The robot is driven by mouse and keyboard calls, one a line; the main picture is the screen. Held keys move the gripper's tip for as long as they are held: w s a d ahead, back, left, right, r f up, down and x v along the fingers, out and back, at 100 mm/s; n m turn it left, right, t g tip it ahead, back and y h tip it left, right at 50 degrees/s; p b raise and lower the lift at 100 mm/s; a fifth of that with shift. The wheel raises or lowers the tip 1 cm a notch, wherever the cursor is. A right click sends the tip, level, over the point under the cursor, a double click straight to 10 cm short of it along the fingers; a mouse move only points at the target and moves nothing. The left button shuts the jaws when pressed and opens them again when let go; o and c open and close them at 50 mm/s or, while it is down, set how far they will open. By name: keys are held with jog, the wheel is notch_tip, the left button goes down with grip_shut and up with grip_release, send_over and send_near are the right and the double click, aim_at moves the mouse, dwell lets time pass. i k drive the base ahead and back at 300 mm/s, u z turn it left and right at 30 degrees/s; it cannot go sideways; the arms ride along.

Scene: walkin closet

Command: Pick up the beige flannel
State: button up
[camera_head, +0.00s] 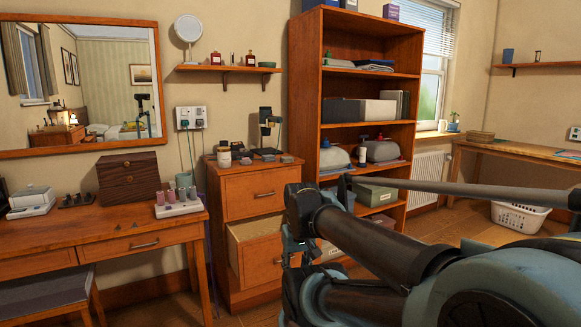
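I cannot make out a beige flannel for certain in the head view. Folded cloths (375,66) lie on an upper shelf of the tall wooden bookcase (306,95), but they look blue-grey. A low tan stack or box (480,136) sits on the right-hand desk; I cannot tell if it is cloth. My dark and teal arm fills the lower right and its far part shows in front of the chest of drawers and bookcase. I cannot clearly make out my gripper's fingers there, nor whether they hold anything.
The chest of drawers (255,192) has a lower drawer (262,241) pulled out. The dressing table (115,238) stands at left, with a stool (50,296) below. A white laundry basket (518,217) stands under the right desk (540,153). My arm hides much of the floor.

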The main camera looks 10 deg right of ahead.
aim_at(286, 159)
jog(key=u, duration=0.45)
jog(key=i, duration=1.5)
jog(key=z, duration=0.2)
